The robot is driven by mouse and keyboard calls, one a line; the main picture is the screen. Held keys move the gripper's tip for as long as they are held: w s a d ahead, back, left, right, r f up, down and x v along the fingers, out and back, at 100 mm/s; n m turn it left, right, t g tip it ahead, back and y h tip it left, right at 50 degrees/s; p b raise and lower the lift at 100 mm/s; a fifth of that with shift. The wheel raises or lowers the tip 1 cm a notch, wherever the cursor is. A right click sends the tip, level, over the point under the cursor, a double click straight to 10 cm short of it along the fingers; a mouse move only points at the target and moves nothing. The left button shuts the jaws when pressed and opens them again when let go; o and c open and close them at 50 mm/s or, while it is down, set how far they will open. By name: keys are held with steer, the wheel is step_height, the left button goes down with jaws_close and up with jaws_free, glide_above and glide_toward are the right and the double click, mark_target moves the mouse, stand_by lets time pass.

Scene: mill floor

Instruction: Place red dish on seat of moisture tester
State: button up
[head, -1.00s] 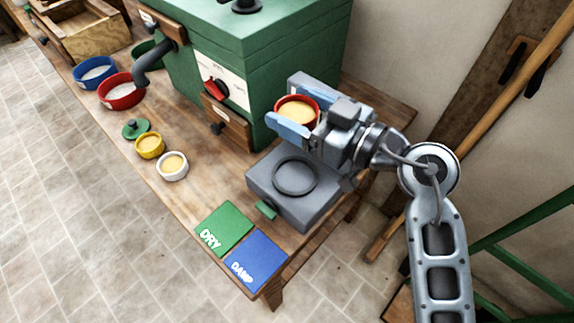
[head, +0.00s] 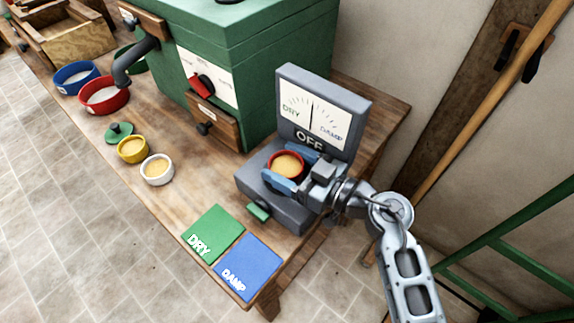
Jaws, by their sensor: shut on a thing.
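The red dish (head: 287,165) holds pale yellow grain and sits between the jaws of my gripper (head: 288,170). My gripper is shut on it, with blue fingers on either side. The moisture tester (head: 277,212) is a grey box with an upright dial panel (head: 318,110) marked DRY, DAMP and OFF. The dish is over the tester's top, where the ring-shaped seat is; the seat is hidden by the dish and gripper. I cannot tell whether the dish touches the seat. A green tab (head: 258,211) sticks out at the tester's front.
A green DRY card (head: 213,232) and a blue DAMP card (head: 247,266) lie at the table's near end. White (head: 157,170) and yellow (head: 132,150) dishes, a green lid (head: 118,132) and larger bowls stand left. A green machine (head: 240,60) stands behind.

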steer(key=shift+f, duration=0.15)
steer(key=o, duration=0.9)
steer(key=shift+f, duration=0.1)
steer(key=shift+d, duration=0.1)
steer(key=v, duration=1.1)
steer(key=shift+s+d, duration=0.3)
steer(key=shift+d, duration=0.05)
